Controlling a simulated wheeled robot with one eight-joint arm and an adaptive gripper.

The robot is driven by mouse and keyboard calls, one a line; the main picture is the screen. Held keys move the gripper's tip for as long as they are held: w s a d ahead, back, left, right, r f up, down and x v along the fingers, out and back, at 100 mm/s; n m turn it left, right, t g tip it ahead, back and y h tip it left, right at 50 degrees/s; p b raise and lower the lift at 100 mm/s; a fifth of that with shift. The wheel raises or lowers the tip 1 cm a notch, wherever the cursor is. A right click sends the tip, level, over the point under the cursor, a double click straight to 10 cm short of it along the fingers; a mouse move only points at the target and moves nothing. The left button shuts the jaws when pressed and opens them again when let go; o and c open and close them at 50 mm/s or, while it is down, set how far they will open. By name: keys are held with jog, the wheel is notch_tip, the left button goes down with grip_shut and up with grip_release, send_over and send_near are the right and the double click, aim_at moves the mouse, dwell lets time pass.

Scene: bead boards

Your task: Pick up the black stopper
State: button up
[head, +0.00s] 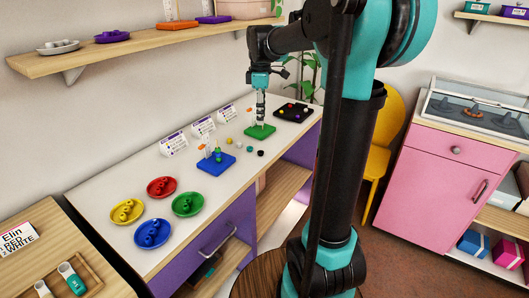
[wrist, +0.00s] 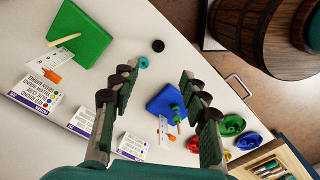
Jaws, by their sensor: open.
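The black stopper (head: 260,153) is a small dark cylinder on the white worktop, near the front edge, between the green board and the blue board. In the wrist view the black stopper (wrist: 158,46) lies alone beyond my fingertips, beside a teal ring (wrist: 143,62). My gripper (head: 261,119) hangs pointing down over the green board in the head view. In the wrist view my gripper (wrist: 159,74) is open, with nothing between its fingers, and the stopper is apart from both fingers.
The green board (head: 259,132) and the blue board (head: 215,165) carry upright pegs. A dark tray (head: 305,115) with beads stands at the far end. Several loose beads lie between the boards. Cards (head: 174,144) line the wall side. Coloured plates (head: 140,211) sit at the near end.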

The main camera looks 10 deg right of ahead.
send_over(260, 155)
jog(key=f, duration=0.9)
jog(key=shift+w+d+f, duration=0.2)
jog(key=shift+w+d, duration=0.1)
jog(key=shift+w, duration=0.1)
jog(key=shift+w+a+f, duration=0.15)
jog(key=shift+f, duration=2.55)
jog(key=c, duration=0.8)
